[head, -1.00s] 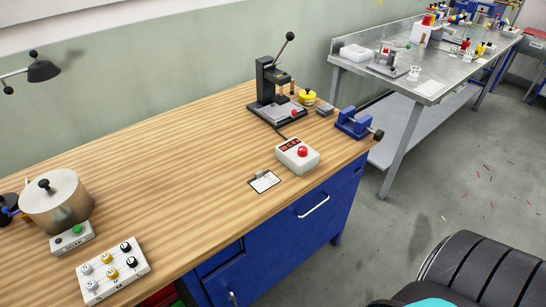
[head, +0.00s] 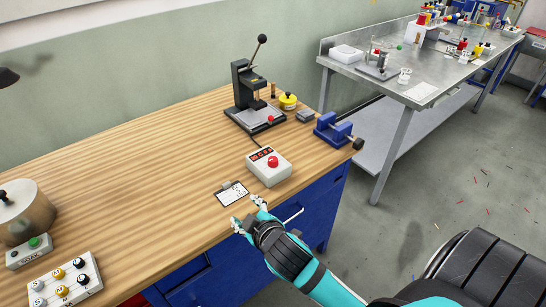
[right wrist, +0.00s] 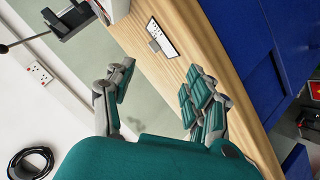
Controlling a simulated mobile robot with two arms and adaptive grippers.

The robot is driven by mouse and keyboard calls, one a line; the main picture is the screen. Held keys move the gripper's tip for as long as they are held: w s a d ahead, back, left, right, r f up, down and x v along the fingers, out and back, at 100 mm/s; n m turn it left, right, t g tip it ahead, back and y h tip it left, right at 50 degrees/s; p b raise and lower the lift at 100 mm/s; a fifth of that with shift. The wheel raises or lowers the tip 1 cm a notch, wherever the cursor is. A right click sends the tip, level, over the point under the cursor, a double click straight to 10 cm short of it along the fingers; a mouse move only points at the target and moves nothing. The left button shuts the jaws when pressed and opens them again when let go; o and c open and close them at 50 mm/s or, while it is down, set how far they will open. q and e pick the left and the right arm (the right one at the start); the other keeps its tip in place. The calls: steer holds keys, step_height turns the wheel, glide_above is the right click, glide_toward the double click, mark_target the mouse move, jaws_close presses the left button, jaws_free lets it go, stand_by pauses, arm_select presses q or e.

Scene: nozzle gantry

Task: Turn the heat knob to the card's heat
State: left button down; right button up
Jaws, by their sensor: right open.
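The card is a small white sheet on a clipboard (head: 231,194), lying near the bench's front edge; its writing is too small to read. It also shows in the right wrist view (right wrist: 162,38). A yellow round piece with a dark top (head: 288,101) stands beside the black lever press (head: 254,113); I cannot tell whether it is the heat knob. My right gripper (head: 247,212) is open and empty, at the front edge just below the card in the head view. In the right wrist view its spread fingers (right wrist: 158,83) have nothing between them. My left gripper is out of view.
A white box with a red button and small display (head: 268,167) stands behind the card. A blue vise (head: 334,132) is at the bench's right end. A pot (head: 25,212), a green-button box (head: 29,252) and a knob panel (head: 66,283) stand at left. The middle wood is clear.

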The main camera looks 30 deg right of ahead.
steer(key=w+a+r+n+t+y, duration=0.4)
steer(key=w+r+n, duration=0.25)
steer(key=r, duration=0.25)
steer(key=w+a+r+n+t+y, duration=0.4)
steer(key=w+a+r+n, duration=0.15)
steer(key=r+n, duration=0.2)
steer(key=a+r+n+g+y, duration=0.25)
steer(key=a+n+y, duration=0.2)
steer(key=n, duration=0.25)
steer(key=n+g+h, duration=1.1)
steer(key=n+g, duration=0.7)
steer(key=n, duration=0.4)
glide_above(273, 159)
step_height(273, 159, down, 3)
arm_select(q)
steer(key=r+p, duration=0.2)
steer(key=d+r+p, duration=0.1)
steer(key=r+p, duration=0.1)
arm_select(e)
step_height(273, 159, down, 17)
steer(key=shift+r, duration=0.15)
